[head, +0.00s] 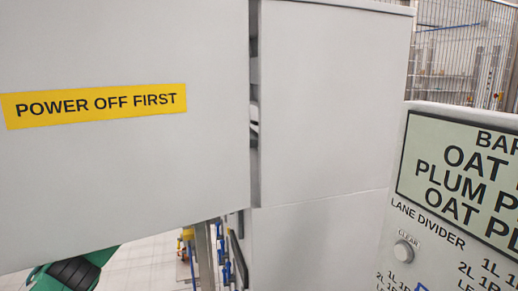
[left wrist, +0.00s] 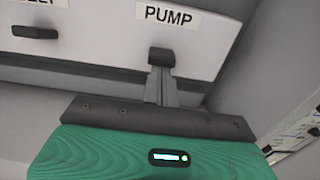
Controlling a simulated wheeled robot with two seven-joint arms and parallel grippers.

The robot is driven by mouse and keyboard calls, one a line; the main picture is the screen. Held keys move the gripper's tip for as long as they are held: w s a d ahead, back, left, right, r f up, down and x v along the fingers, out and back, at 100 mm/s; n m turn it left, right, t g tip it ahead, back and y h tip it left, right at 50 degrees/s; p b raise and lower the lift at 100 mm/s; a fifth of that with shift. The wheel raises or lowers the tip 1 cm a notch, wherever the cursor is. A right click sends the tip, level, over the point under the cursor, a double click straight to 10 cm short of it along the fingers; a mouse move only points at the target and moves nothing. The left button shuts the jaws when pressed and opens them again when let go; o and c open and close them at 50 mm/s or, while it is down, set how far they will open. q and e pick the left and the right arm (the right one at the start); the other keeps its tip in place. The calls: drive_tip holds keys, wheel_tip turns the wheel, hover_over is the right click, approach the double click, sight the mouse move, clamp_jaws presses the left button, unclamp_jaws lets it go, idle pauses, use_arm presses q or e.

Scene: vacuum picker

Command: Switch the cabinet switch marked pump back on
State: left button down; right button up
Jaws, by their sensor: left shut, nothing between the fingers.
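In the left wrist view, a white panel carries the label PUMP (left wrist: 168,15). My left gripper (left wrist: 161,60) is shut and empty, its grey fingers reaching up to just below that label. A dark block shows at their ends; I cannot tell whether it is the fingertips alone or includes the pump switch. The switch's position cannot be made out. A second black switch (left wrist: 35,32) sits to the left under a cut-off label. In the head view the left gripper is hidden, with only my green and black arm at bottom left. My right gripper is in neither view.
In the head view, a large grey panel marked POWER OFF FIRST (head: 101,104) fills the left and blocks the view behind. A grey cabinet side (head: 335,110) stands beside it. A sign panel with a round CLEAR button (head: 404,251) stands at right, with wire fencing (head: 465,50) behind.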

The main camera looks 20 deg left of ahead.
use_arm(q)
drive_tip(key=shift+r, duration=0.2)
drive_tip(key=f+b, duration=0.2)
drive_tip(key=a+f+b, duration=0.1)
drive_tip(key=f, duration=0.1)
drive_tip(key=shift+s, duration=0.35)
drive_tip(key=shift+s+a+r+b, duration=0.2)
drive_tip(key=shift+s+a+b, duration=0.05)
drive_tip(key=shift+a+b, duration=0.25)
drive_tip(key=s+a+r+b, duration=0.2)
drive_tip(key=s+a+r, duration=0.2)
drive_tip(key=a+r, duration=0.1)
drive_tip(key=shift+a+r, duration=0.4)
drive_tip(key=shift+r, duration=0.05)
